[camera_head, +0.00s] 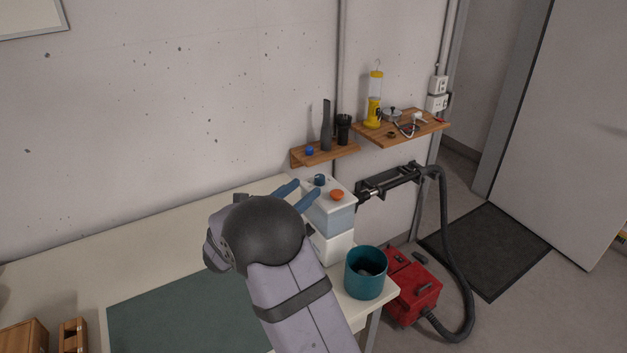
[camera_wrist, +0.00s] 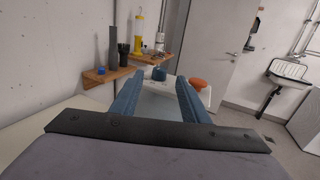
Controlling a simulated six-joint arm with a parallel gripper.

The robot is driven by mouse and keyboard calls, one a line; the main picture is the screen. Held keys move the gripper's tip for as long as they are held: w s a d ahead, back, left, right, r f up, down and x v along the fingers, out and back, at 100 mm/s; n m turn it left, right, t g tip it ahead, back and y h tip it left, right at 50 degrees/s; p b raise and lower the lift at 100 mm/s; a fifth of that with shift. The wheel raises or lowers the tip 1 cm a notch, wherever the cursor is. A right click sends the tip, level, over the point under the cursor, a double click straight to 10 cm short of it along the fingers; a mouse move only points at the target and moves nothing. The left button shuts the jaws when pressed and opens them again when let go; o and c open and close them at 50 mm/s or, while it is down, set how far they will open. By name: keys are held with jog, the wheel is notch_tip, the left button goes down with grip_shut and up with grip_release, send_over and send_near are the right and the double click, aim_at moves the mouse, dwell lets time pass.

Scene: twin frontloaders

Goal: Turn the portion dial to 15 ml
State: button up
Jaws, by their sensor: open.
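A dispenser (camera_head: 333,220) with a white lid, a translucent bluish tank and a white base stands at the far right end of the worktop. On its lid are a dark blue knob (camera_head: 319,180) and an orange knob (camera_head: 337,195). I cannot read any portion marks or tell a setting. My gripper (camera_head: 304,190) is open and empty, its two blue fingers pointing at the dispenser's top. In the wrist view the blue knob (camera_wrist: 158,73) shows ahead between the fingertips, and the orange knob (camera_wrist: 197,83) to the right of them. My arm hides part of the dispenser's left side.
A teal bin (camera_head: 365,285) stands at the worktop's front right corner. Wall shelves (camera_head: 330,153) behind hold a black nozzle, a flashlight and a yellow lantern (camera_head: 374,100). A red vacuum (camera_head: 412,285) with a hose is on the floor. The worktop (camera_head: 120,255) left of my arm is mostly clear.

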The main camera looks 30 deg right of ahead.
aim_at(317, 179)
jog(key=shift+p+x, duration=1)
jog(key=shift+x, duration=1.75)
jog(key=c, duration=1)
